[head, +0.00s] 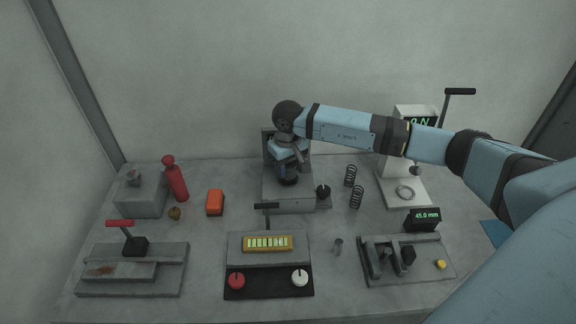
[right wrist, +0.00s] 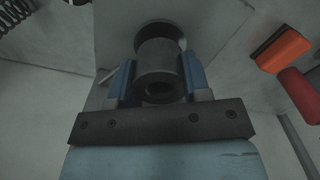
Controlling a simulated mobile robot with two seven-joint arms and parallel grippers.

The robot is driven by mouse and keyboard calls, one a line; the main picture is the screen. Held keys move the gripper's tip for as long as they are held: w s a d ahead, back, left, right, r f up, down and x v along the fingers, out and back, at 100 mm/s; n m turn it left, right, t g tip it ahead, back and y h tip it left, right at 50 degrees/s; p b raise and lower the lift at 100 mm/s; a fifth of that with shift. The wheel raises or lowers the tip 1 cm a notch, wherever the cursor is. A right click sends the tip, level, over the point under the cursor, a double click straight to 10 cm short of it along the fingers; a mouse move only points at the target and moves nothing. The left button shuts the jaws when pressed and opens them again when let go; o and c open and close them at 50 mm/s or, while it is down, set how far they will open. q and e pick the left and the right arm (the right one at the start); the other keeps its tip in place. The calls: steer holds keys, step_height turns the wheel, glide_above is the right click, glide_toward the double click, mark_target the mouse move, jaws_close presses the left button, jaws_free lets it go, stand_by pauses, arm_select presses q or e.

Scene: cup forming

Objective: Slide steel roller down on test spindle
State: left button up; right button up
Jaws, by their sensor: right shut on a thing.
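The steel roller (right wrist: 158,60) is a dark grey cylinder with a dark bore in its near end. In the right wrist view it sits between the two blue fingers of my right gripper (right wrist: 157,82), which is shut on it. A wider round dark part (right wrist: 160,29) shows just beyond the roller; I cannot tell whether they touch. In the head view my right gripper (head: 288,172) points down at the grey stand (head: 291,206) at the back middle. The test spindle itself is hidden or cannot be told apart there. My left gripper is not in view.
Two black springs (head: 350,176) stand right of the stand. An orange block (head: 215,202) and red bottle (head: 175,179) are to its left. A panel with a yellow-framed display (head: 267,243) is in front. A gauge with a 45.0 mm display (head: 422,219) is at right.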

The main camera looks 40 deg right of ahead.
steer(key=shift+f+b, duration=0.75)
steer(key=shift+f, duration=0.15)
stand_by(0.8)
steer(key=o, duration=1.5)
steer(key=shift+r, duration=0.1)
steer(key=shift+r+p, duration=0.55)
steer(key=shift+r, duration=0.65)
steer(key=shift+r+p, duration=0.6)
steer(key=shift+r, duration=0.85)
steer(key=shift+r+p, duration=0.5)
steer(key=shift+r, duration=0.8)
